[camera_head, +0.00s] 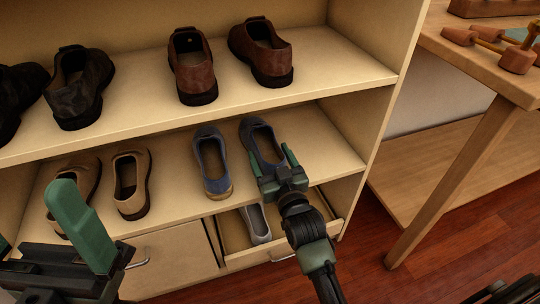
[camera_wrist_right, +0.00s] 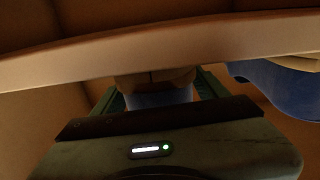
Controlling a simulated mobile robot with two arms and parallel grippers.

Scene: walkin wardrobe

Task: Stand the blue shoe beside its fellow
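One blue shoe (camera_head: 212,161) stands upright on the lower shelf. The other blue shoe (camera_head: 259,139) is just right of it on the same shelf, slightly angled, with a gap between them. My right gripper (camera_head: 273,160) has its fingers on either side of this right shoe's near end. In the right wrist view, blue and tan shoe parts (camera_wrist_right: 158,97) show between the fingers; whether they press on it is unclear. The fellow shoe (camera_wrist_right: 275,82) shows at the right there. My left gripper (camera_head: 38,222) is low at the left, fingers apart and empty.
Beige shoes (camera_head: 130,184) stand left on the lower shelf. Dark and brown shoes (camera_head: 193,68) stand on the upper shelf. Below, an open drawer (camera_head: 285,250) holds a grey shoe (camera_head: 256,223). A wooden table (camera_head: 470,62) is at the right.

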